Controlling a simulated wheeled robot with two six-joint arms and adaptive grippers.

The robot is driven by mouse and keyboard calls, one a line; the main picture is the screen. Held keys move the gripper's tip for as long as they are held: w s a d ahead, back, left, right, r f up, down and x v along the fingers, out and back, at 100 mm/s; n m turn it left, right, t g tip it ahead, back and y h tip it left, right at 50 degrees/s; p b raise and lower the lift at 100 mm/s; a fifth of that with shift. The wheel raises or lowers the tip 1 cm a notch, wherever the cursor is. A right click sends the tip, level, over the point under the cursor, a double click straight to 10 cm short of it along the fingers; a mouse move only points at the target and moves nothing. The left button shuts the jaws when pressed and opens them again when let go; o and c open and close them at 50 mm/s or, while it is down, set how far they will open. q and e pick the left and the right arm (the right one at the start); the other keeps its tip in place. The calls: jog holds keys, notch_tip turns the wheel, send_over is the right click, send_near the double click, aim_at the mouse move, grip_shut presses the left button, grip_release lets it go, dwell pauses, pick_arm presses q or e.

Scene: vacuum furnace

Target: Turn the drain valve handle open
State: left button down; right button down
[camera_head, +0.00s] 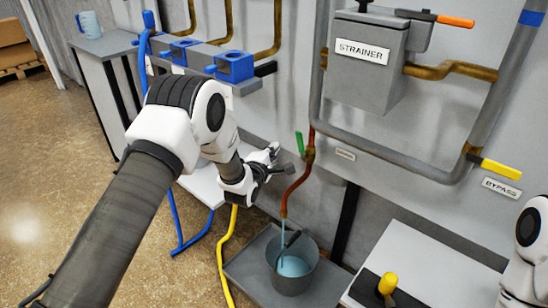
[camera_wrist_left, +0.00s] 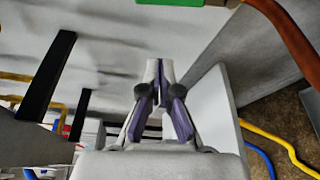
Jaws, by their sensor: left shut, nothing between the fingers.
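The green drain valve handle (camera_head: 300,144) stands upright beside the copper drain pipe (camera_head: 297,185), on the valve below the strainer. A pale blue stream runs from the pipe's end into a grey bucket (camera_head: 292,282) holding blue liquid. My left gripper (camera_head: 278,165) is shut and empty, just left of the pipe and a little below the handle, apart from the handle. In the left wrist view, the closed fingers (camera_wrist_left: 158,98) point up the picture, and the green handle (camera_wrist_left: 183,2) is cut off at the top edge. My right gripper is out of view.
The strainer box (camera_head: 368,62) hangs above, with an orange handle (camera_head: 455,21) at its top right. A yellow bypass handle (camera_head: 500,168) is at right. The bucket stands on a grey tray (camera_head: 248,264). Blue valve blocks (camera_head: 234,67) and a yellow hose (camera_head: 224,262) lie left.

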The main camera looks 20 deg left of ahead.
aim_at(297, 140)
pick_arm(q)
jog(key=w+d+b, duration=0.2)
jog(key=w+d, duration=0.1)
jog(key=w, duration=0.1)
jog(key=shift+w+d+r, duration=0.15)
jog(key=shift+w+d, duration=0.25)
jog(key=shift+r, duration=0.15)
jog(key=shift+s+d+r+m+p, duration=0.2)
jog(key=shift+d+r+m+p, duration=0.05)
jog(key=shift+d+p, duration=0.3)
jog(key=shift+s+d+r+m+p, duration=0.15)
jog(key=shift+d+r+m+p, duration=0.1)
jog(key=shift+d+p, duration=0.25)
jog(key=shift+a+f, duration=0.15)
jog(key=shift+f, duration=0.1)
